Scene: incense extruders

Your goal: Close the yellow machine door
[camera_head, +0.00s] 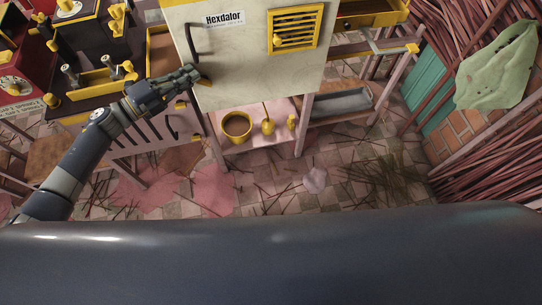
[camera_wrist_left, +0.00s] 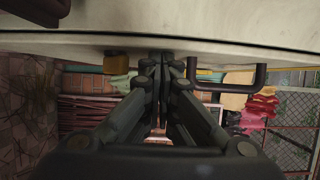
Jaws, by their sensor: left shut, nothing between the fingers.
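A cream door panel (camera_head: 240,65) labelled "Hexdalor" is at the top centre of the head view, with a black handle (camera_head: 193,42) on its left side and a yellow vent grille (camera_head: 296,28) on its right. My left gripper (camera_head: 198,76) is shut and empty at the panel's lower left edge. In the left wrist view, the fingers (camera_wrist_left: 163,60) point at the edge of the cream panel (camera_wrist_left: 230,22), with the black handle (camera_wrist_left: 232,82) right of them. I cannot tell whether the fingers touch the panel or how far the door stands open. My right gripper is out of view.
Below the panel, a shelf holds a yellow pot (camera_head: 237,127) and small yellow items. A grey tray (camera_head: 340,103) is to its right. A dark workbench with yellow-fitted machines (camera_head: 80,35) stands left. Bundles of reddish sticks (camera_head: 490,170) line the right. Tiled floor (camera_head: 345,185) lies in front.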

